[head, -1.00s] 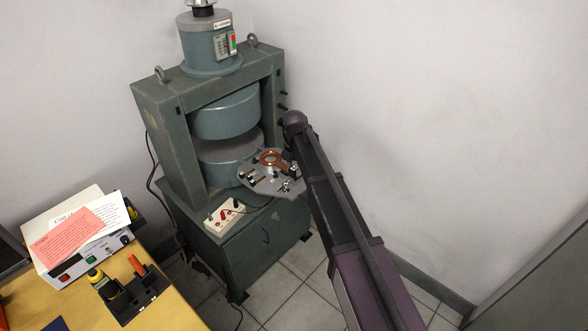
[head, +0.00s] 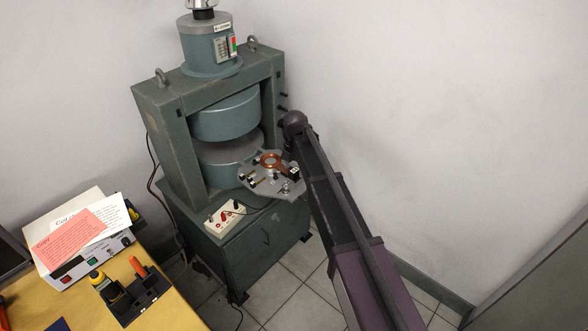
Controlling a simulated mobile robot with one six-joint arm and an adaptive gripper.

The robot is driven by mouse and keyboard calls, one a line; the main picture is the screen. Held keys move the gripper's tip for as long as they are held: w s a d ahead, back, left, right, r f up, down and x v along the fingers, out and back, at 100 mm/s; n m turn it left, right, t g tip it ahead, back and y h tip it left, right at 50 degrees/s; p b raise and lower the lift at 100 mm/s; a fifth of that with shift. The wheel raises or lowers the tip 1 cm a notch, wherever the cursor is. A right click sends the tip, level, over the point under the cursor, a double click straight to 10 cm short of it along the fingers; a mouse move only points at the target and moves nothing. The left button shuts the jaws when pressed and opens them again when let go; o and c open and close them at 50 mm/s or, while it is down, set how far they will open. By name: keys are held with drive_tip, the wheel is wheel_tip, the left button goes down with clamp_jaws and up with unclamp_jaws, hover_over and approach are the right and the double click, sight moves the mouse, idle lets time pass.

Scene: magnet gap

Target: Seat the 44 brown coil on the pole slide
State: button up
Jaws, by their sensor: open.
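A copper-brown ring-shaped coil (head: 270,160) is on a grey plate (head: 262,190) at the front of the green magnet press. The plate carries small fittings and sits before the gap between the two round poles (head: 226,113). Whether the coil is fully seated on the pole slide is too small to tell. My arm reaches up from the lower right, and its dark rounded joint ends just right of the plate. My gripper cannot be made out; it is hidden behind the arm or out of sight.
A white control box (head: 224,217) with red fittings sits on the press base, left of the plate. A wooden table (head: 185,310) at lower left holds an instrument with papers (head: 75,235) and a black tool holder (head: 133,297). The tiled floor right of the press is clear.

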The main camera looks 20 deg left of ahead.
drive_tip(key=shift+r+p, duration=2.95)
drive_tip(key=shift+r, duration=0.15)
drive_tip(key=s+d+f+b, duration=0.1)
drive_tip(key=s+d, duration=0.3)
drive_tip(key=s, duration=0.5)
drive_tip(key=s+d+f+b, duration=0.2)
drive_tip(key=s+d, duration=0.3)
drive_tip(key=s, duration=0.4)
drive_tip(key=s+d+f+b, duration=0.2)
drive_tip(key=s+d, duration=0.3)
drive_tip(key=s, duration=0.4)
drive_tip(key=w+d+r+m+p, duration=0.2)
drive_tip(key=d+r+m+p, duration=0.1)
drive_tip(key=d+m, duration=0.7)
drive_tip(key=w+d+r+m+p, duration=0.3)
drive_tip(key=d+m, duration=0.7)
drive_tip(key=m, duration=0.1)
drive_tip(key=w+d+r+m+p, duration=0.3)
drive_tip(key=d+m, duration=0.7)
drive_tip(key=shift+d+m, duration=0.3)
